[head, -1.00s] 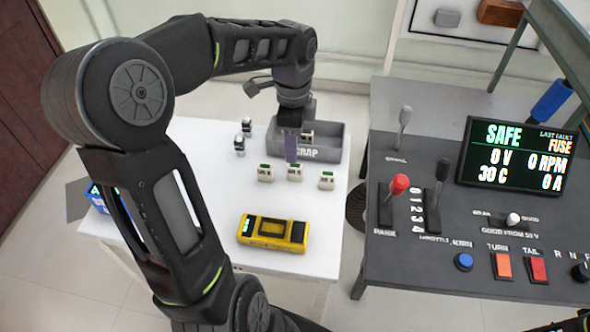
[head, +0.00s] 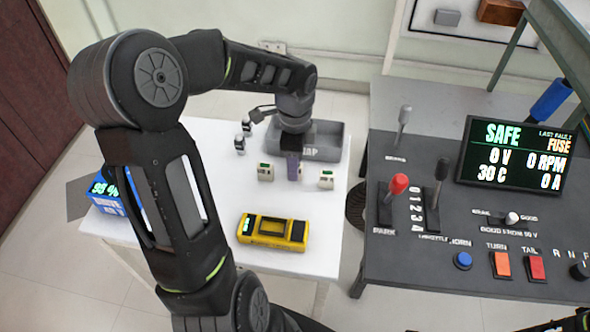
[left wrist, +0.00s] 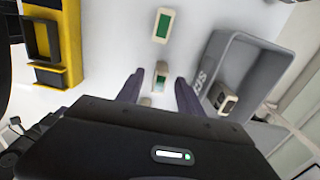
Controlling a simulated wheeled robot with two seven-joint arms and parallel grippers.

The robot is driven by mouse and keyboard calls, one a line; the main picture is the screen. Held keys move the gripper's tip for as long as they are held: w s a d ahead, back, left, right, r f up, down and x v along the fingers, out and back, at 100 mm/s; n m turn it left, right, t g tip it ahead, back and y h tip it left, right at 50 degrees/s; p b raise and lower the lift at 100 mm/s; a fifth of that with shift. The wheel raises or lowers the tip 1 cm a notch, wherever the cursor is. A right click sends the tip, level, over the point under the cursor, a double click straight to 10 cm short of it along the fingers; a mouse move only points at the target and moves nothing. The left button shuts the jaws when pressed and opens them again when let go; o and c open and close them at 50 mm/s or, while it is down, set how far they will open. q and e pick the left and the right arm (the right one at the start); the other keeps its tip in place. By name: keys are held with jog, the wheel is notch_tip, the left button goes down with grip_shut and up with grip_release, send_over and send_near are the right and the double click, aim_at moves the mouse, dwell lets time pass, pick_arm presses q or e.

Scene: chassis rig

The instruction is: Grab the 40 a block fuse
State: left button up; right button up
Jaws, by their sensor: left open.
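Several white block fuses with green tops stand on the white table; their ratings are too small to read. In the head view, the left one (head: 265,172) and the right one (head: 326,179) show clearly. The middle one is mostly hidden by my left gripper (head: 293,167). In the left wrist view, my left gripper (left wrist: 160,88) is open and points down, with the middle block fuse (left wrist: 160,77) between its purple fingertips. Another block fuse (left wrist: 163,25) stands beyond it in line. My right gripper is not in view.
The grey scrap bin (head: 333,140) is close behind the gripper; a used-looking block (left wrist: 227,98) lies in it. A yellow meter (head: 273,232) lies in front. Small dark-and-white parts (head: 240,145) stand at left. The control console (head: 450,270) is at right.

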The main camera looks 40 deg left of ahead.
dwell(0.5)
pick_arm(q)
grip_shut()
dwell(0.4)
